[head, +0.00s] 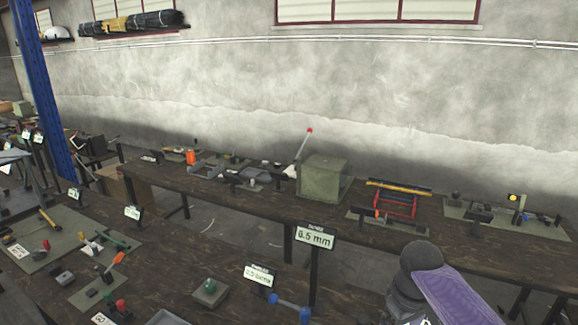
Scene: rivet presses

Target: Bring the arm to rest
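Neither of my grippers shows in the head view. A dark grey rounded joint with a purple link stands at the bottom right, and it looks like part of my arm. Its gripper end is out of the picture, so I cannot see whether it holds anything.
A long dark workbench (235,196) runs along the wall with tools and a green box (324,178). A blue post (45,90) stands left.

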